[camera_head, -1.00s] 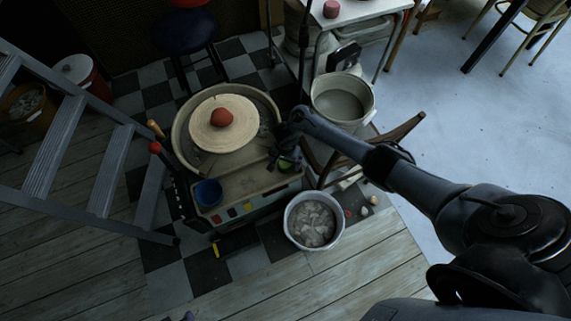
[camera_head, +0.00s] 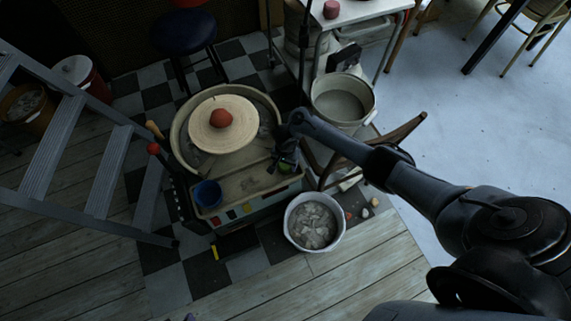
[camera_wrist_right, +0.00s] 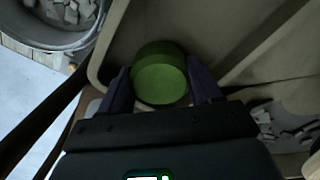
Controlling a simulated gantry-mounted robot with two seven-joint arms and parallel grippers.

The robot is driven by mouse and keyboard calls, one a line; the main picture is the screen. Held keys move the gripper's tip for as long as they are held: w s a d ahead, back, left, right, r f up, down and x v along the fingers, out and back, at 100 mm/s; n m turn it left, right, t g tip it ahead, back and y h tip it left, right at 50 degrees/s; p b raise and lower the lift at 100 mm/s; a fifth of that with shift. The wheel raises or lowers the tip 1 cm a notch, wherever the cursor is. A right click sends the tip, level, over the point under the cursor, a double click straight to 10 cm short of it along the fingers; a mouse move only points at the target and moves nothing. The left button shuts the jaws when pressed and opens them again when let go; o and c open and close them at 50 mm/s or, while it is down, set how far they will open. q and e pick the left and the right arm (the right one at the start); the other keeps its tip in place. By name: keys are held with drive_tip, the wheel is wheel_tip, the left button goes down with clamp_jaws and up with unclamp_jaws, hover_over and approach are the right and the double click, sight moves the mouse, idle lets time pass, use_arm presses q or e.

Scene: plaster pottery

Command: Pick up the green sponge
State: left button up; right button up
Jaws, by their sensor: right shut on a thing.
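The green sponge (camera_wrist_right: 162,75) is a short round block between the two fingers of my right gripper (camera_wrist_right: 160,88) in the right wrist view. The fingers are shut on its sides. In the head view my right gripper (camera_head: 284,163) is over the right front corner of the pottery wheel's tray (camera_head: 240,187). There the gripper hides most of the sponge. I cannot tell whether the sponge still touches the tray. My left gripper is not in view.
A red clay lump (camera_head: 221,118) sits on the wheel head (camera_head: 212,139). A blue cup (camera_head: 208,193) stands at the tray's front left. A bucket of scraps (camera_head: 334,238) stands on the floor in front, and a pale bucket (camera_head: 350,90) stands behind right. A ladder (camera_head: 108,170) is at left.

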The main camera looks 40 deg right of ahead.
wheel_tip(320, 180, up, 10)
drive_tip(key=p, duration=0.8)
